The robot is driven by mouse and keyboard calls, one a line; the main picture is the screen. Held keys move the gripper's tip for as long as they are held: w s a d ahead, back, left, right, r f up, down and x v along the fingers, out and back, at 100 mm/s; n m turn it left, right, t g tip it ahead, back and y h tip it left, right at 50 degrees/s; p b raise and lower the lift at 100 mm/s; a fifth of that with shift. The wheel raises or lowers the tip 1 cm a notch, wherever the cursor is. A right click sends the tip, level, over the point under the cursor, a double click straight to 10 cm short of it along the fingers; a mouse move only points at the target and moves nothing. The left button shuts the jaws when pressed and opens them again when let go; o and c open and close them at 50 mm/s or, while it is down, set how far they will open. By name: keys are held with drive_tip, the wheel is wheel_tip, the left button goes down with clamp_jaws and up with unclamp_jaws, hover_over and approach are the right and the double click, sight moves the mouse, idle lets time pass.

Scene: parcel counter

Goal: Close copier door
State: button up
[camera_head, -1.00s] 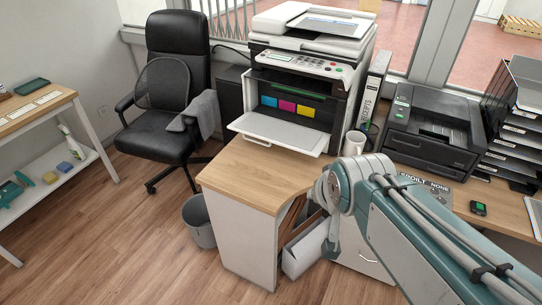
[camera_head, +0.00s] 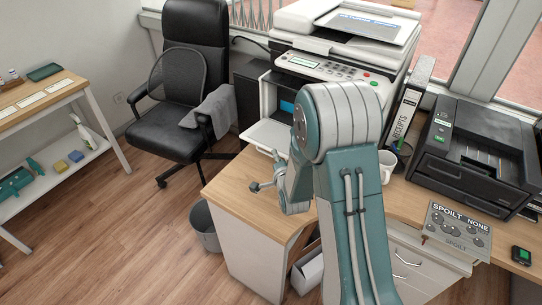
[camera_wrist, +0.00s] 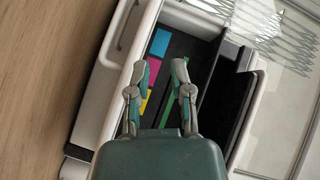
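The copier (camera_head: 330,68) stands on the wooden counter. Its white front door (camera_head: 268,137) is folded down, open and roughly level, partly hidden behind my arm. In the wrist view, a white panel with a slot, apparently the door (camera_wrist: 112,70), lies beside the dark opening. Blue, magenta and yellow cartridges (camera_wrist: 154,72) show inside. My gripper (camera_wrist: 157,76) is open and empty, its two fingers apart and overlapping the cartridges in the picture. In the head view, my gripper (camera_head: 264,184) is low in front of the door. I cannot tell whether it touches anything.
A black printer (camera_head: 475,150), a receipts binder (camera_head: 408,103) and a white mug (camera_head: 386,165) stand right of the copier. A black chair (camera_head: 180,110) is at left and a grey bin (camera_head: 204,228) is below the counter.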

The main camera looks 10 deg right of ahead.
sight(272, 156)
drive_tip(key=f+m, duration=0.1)
drive_tip(key=f, duration=0.1)
drive_tip(key=s+f+m+t, duration=0.1)
drive_tip(key=f, duration=0.2)
drive_tip(key=s+f+m+t, duration=0.1)
drive_tip(key=f, duration=0.2)
drive_tip(key=shift+d, duration=0.15)
drive_tip(key=shift+m, duration=0.3)
drive_tip(key=w, duration=1)
drive_tip(key=shift+w+r, duration=0.15)
drive_tip(key=shift+w, duration=0.15)
clamp_jaws()
